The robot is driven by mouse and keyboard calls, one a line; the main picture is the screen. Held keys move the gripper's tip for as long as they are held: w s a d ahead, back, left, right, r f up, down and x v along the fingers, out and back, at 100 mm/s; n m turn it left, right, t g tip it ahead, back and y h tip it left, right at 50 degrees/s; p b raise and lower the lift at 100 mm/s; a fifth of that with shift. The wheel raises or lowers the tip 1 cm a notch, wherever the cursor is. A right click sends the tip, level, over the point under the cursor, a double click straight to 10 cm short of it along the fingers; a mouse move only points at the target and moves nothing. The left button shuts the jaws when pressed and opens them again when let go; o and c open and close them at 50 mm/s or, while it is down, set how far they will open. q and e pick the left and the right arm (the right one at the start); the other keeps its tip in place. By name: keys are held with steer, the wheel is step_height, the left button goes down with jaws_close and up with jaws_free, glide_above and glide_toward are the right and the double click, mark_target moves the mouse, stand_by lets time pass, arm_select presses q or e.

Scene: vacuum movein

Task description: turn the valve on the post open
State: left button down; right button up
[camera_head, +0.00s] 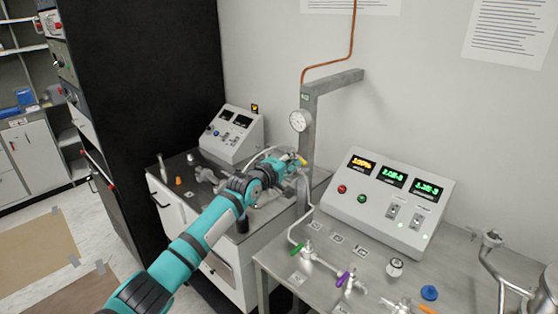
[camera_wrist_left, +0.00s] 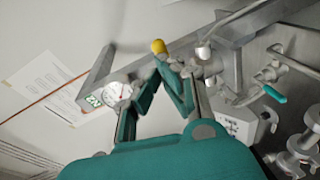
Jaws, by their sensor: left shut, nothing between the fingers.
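The grey metal post (camera_head: 308,120) rises from the bench and carries a round gauge (camera_head: 298,121). A valve with a yellow handle end (camera_head: 302,160) sits on the post below the gauge. My left gripper (camera_head: 296,168) is at the post beside this valve, shut and empty. In the left wrist view the yellow handle end (camera_wrist_left: 158,46) shows just beyond the teal fingertips (camera_wrist_left: 163,62); I cannot tell whether they touch it. The gauge also shows there (camera_wrist_left: 113,93), left of the fingers. My arm and gripper partly hide the valve's body. My right gripper is out of view.
A second console (camera_head: 233,133) stands behind my arm. A black cabinet (camera_head: 150,80) is at left.

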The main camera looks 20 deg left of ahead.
arm_select(q)
steer(key=shift+w+d+f, duration=0.1)
steer(key=shift+w+d, duration=0.15)
steer(key=shift+d, duration=0.25)
steer(key=shift+w+d, duration=0.2)
steer(key=shift+d, duration=0.3)
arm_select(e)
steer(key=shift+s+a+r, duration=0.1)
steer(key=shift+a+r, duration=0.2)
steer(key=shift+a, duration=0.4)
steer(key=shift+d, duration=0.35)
